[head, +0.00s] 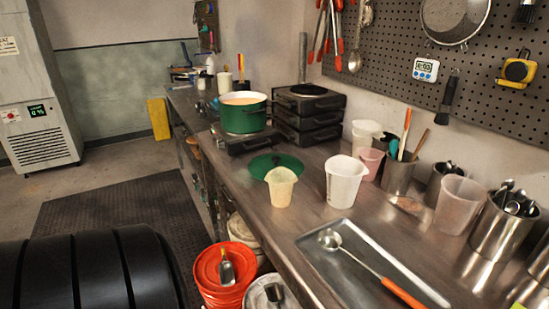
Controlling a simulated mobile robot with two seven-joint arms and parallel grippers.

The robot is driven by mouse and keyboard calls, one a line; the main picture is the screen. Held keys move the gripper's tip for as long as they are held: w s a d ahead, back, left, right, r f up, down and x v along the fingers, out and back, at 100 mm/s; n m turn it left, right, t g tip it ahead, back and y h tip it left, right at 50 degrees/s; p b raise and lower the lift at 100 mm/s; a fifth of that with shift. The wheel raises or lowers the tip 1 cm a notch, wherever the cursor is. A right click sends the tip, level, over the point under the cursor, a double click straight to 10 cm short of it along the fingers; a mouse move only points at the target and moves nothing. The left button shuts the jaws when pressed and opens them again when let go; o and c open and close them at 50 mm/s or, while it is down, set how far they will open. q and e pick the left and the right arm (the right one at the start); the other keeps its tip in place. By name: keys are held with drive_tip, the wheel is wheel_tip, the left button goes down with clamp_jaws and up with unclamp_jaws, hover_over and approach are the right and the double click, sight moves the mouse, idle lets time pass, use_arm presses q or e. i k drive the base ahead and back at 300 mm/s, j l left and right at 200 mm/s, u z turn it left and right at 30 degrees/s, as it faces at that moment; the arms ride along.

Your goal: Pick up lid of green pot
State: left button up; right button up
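The green pot (242,112) stands uncovered on a dark burner (245,138) at the left part of the steel counter. Pale orange-pink contents show at its open top. The round green lid (268,161) lies flat on the counter in front of the pot, with a dark knob or handle at its middle. A pale yellow cup (281,188) stands at the lid's near edge and hides part of it. Neither of my grippers shows in the head view.
A white measuring cup (344,181) stands right of the lid, and stacked black burners (309,114) stand behind it. A steel tray (365,262) with a ladle lies nearer.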

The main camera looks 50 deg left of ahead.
sight(260, 166)
drive_tip(key=l+u, duration=0.1)
drive_tip(key=u, duration=1.65)
drive_tip(key=j, duration=0.05)
